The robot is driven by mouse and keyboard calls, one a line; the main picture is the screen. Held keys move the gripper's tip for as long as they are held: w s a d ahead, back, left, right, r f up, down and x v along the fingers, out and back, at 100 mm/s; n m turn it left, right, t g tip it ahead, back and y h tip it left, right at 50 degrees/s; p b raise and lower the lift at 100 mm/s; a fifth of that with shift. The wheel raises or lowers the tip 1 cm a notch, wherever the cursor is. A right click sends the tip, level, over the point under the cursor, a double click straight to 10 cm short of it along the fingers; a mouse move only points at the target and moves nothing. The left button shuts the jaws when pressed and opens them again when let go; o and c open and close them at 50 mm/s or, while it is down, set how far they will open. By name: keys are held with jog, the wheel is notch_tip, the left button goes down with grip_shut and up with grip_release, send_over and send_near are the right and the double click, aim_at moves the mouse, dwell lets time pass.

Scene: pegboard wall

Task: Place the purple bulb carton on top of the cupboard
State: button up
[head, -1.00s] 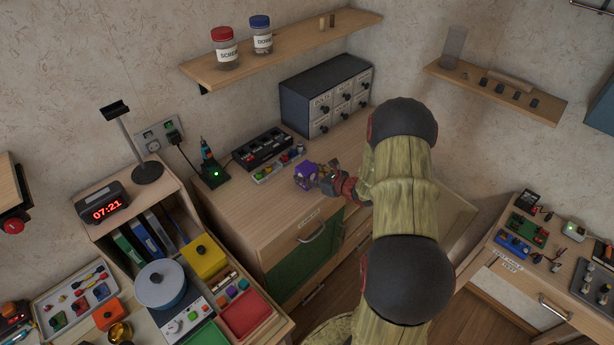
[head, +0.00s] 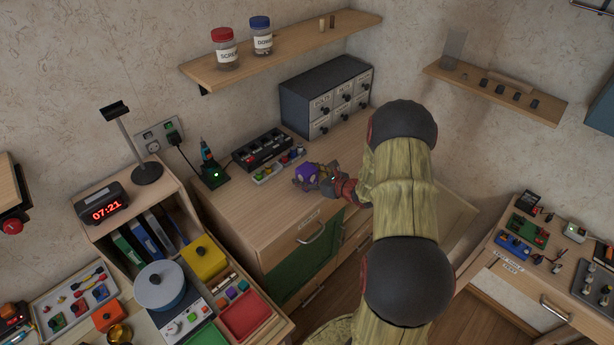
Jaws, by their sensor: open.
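The purple bulb carton (head: 304,172) is at the top of the wooden cupboard (head: 236,208), near the middle of its surface. It appears to rest there, though its underside is hidden. My gripper (head: 308,175) reaches in from the right, low over the cupboard top. Its fingers are open around the carton and cover part of it. I cannot tell whether a finger touches the carton.
Behind the carton are a strip of small coloured parts (head: 268,175), a black charger rack (head: 262,150) and a grey drawer cabinet (head: 325,97). A soldering iron stand (head: 212,174) stands left. The cupboard's front left top is clear.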

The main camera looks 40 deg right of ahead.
jog(key=shift+r, duration=0.15)
jog(key=shift+s+r, duration=0.15)
jog(key=shift+s, duration=0.05)
jog(key=p+v, duration=0.2)
jog(key=v, duration=0.9)
jog(key=w+a+r+n+g+y, duration=0.2)
jog(key=a+r+n+y, duration=0.2)
jog(key=a+r+n, duration=0.6)
jog(key=s+a+r+n+g+y, duration=0.1)
jog(key=s+a+r+n+g, duration=0.25)
jog(key=a, duration=0.55)
jog(key=s+a+r+n+g+y, duration=0.1)
jog(key=s+a+r+n+g, duration=0.15)
jog(key=a+n, duration=0.45)
jog(key=s+a+r+n+h, duration=0.2)
jog(key=s+r+n+h, duration=0.2)
jog(key=s+n, duration=0.3)
jog(key=s+a+r+n+h, duration=0.3)
jog(key=s+r+n, duration=0.3)
jog(key=s, duration=0.4)
jog(key=shift+s+r+n+h, duration=0.2)
jog(key=shift+r+n+h, duration=0.05)
jog(key=shift+n+h, duration=0.2)
